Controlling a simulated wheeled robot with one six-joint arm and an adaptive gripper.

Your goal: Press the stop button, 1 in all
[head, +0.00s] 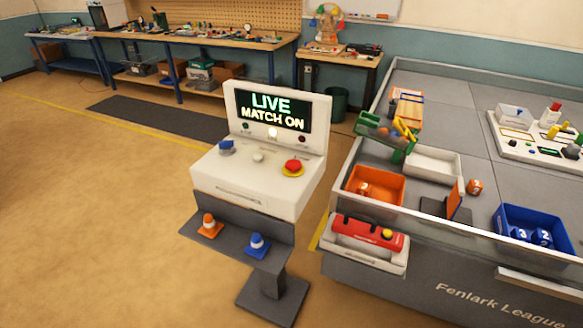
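A white control console (245,190) stands on a dark pedestal left of centre in the head view. Its screen (270,110) reads "LIVE MATCH ON", and a small lamp below the screen glows. The likely stop button, a red mushroom button (292,166) on a yellow ring, sits at the right of the console's sloping top. A blue knob (226,147) sits at the left of that top, with a small pale button (258,157) between them. My gripper is not in view, and nothing covers the red button.
A walled grey field table (440,130) with bins stands close on the right. A red device in a white tray (366,254) is at its near side. Open floor (90,220) lies left.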

